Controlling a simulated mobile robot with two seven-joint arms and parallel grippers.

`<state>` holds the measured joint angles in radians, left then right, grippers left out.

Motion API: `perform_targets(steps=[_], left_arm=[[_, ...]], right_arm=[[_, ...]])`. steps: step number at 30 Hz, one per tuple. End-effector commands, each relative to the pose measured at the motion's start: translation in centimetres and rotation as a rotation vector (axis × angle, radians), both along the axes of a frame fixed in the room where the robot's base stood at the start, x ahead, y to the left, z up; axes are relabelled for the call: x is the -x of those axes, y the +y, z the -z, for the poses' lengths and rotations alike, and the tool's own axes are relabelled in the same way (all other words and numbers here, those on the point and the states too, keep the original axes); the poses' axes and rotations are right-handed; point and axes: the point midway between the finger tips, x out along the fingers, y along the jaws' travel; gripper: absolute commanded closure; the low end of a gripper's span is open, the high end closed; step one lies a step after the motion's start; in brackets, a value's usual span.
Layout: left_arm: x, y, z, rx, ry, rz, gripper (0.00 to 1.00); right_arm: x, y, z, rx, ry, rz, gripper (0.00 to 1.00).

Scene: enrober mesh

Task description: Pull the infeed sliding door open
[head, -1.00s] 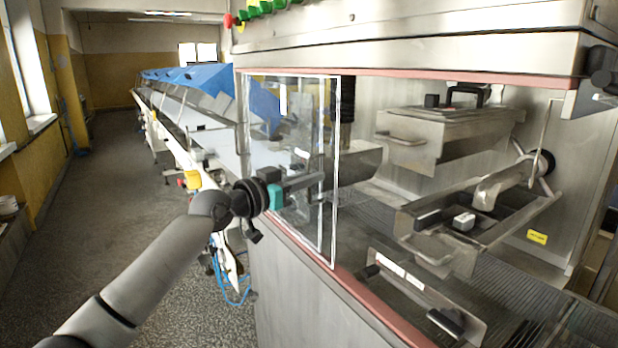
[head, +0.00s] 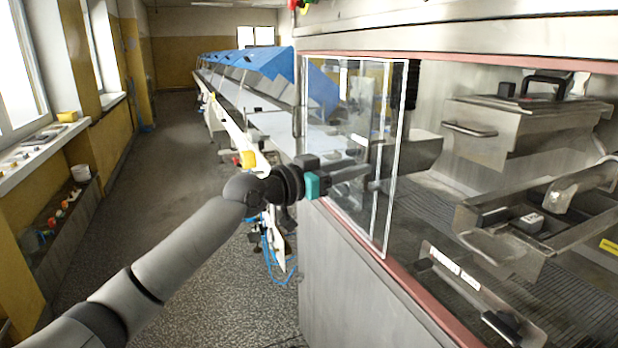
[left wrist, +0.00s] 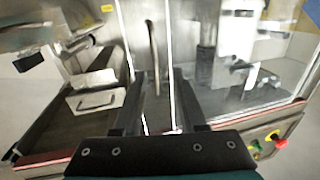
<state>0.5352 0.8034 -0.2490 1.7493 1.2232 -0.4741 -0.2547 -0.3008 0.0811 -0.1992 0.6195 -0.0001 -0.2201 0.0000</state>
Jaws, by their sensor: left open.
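The infeed sliding door is a clear panel with bright edges (head: 383,215), upright at the left end of the machine's opening. Two clear layers seem to overlap there. My left gripper (head: 371,176) is at the door, level with its middle, its fingers pointing right. In the left wrist view the fingers (left wrist: 160,98) are apart, with a bright vertical edge and a thin grey vertical bar seen between them. I cannot tell whether that bar is a door handle or whether the fingers touch the door. My right gripper is not in view.
The steel enrober has a red lower sill (head: 440,312) and a lidded box (head: 525,125) inside. The opening right of the door is uncovered. A blue-hooded conveyor (head: 265,62) runs back. The floor (head: 175,150) to the left is clear, up to windowsills.

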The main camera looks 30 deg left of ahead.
Motion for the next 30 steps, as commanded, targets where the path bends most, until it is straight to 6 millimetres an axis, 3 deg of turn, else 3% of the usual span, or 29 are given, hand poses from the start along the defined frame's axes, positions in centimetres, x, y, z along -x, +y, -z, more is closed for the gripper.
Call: perform_targets(steps=[12,30], left_arm=[[5.6,2.7,0.2,-0.004,0.002,0.001,0.59],[9.6,4.9,0.0,-0.001,0.000,-0.002,0.59]], right_arm=[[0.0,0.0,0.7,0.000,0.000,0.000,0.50],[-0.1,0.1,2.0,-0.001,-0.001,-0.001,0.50]])
